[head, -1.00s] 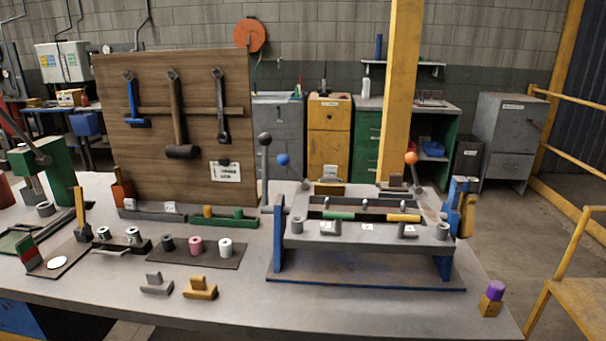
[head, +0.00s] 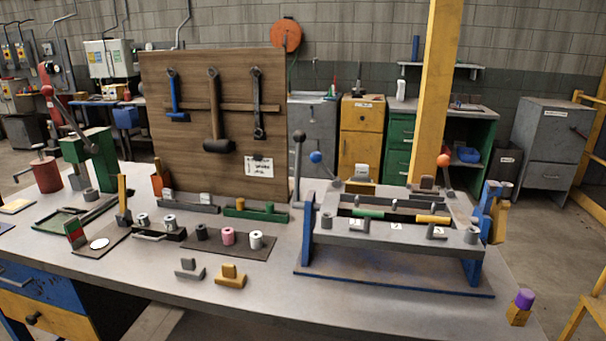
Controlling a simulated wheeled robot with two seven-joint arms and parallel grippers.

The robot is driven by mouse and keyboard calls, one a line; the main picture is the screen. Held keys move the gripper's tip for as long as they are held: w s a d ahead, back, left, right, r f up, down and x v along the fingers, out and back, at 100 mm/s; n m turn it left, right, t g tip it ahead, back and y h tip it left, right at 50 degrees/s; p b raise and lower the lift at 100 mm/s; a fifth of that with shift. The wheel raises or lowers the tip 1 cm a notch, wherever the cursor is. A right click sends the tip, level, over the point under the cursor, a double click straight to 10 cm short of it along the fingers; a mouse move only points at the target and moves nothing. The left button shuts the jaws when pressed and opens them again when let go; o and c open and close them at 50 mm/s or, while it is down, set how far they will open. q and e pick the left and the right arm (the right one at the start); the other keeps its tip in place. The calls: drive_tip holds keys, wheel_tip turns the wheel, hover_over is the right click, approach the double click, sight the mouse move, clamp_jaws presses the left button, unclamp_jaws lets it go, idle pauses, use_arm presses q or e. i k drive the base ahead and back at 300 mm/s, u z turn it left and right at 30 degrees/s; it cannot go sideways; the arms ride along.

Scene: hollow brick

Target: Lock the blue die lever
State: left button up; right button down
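The blue die lever is a short rod tipped by a blue ball (head: 315,157). It leans up and to the left at the back left of the blue and grey press frame (head: 375,237). An orange-ball lever (head: 443,160) leans up and left at the frame's back right. A tall lever with a dark grey ball (head: 299,137) stands nearly upright just left of the blue ball. The lower joint of the blue lever is partly hidden behind the frame, and I cannot tell whether it is locked. Neither of my grippers is in view.
A wooden tool board (head: 215,125) stands behind the bench's middle, left of the levers. Several small parts, a dark tray (head: 225,247) and a green press (head: 95,160) occupy the left. A purple-topped yellow block (head: 522,303) sits at the right edge.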

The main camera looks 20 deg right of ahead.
sight(316, 157)
drive_tip(key=u, duration=0.95)
drive_tip(key=k, duration=1.25)
drive_tip(key=u, duration=0.8)
drive_tip(key=i, duration=2)
drive_tip(key=z, duration=1.75)
drive_tip(key=i, duration=0.6)
drive_tip(key=z, duration=0.65)
